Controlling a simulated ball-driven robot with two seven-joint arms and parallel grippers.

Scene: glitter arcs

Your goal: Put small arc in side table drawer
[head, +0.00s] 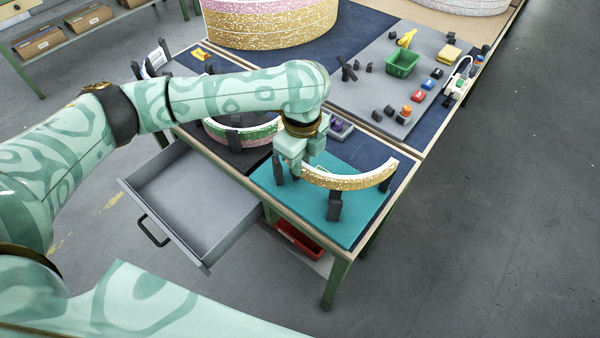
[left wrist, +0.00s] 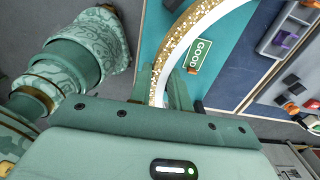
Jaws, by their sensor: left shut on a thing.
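The small arc (head: 352,182) is a curved strip with gold glitter outside and white inside, above the teal mat (head: 300,208) at the table's near corner. My left gripper (head: 297,172) is shut on the arc's left end. In the left wrist view the arc (left wrist: 184,36) runs up from between the fingers (left wrist: 170,92). Black stands (head: 335,205) are under or beside the arc; I cannot tell whether it rests on them. The side table drawer (head: 196,192) is grey, pulled out and empty, left of the mat. My right gripper is out of view.
A green and pink glitter arc (head: 240,134) stands on a dark mat behind the drawer. A "GOOD" label (left wrist: 199,55) lies on the teal mat. A grey board (head: 375,75) holds a green basket (head: 402,63) and small blocks. A red bin (head: 299,240) sits below the table.

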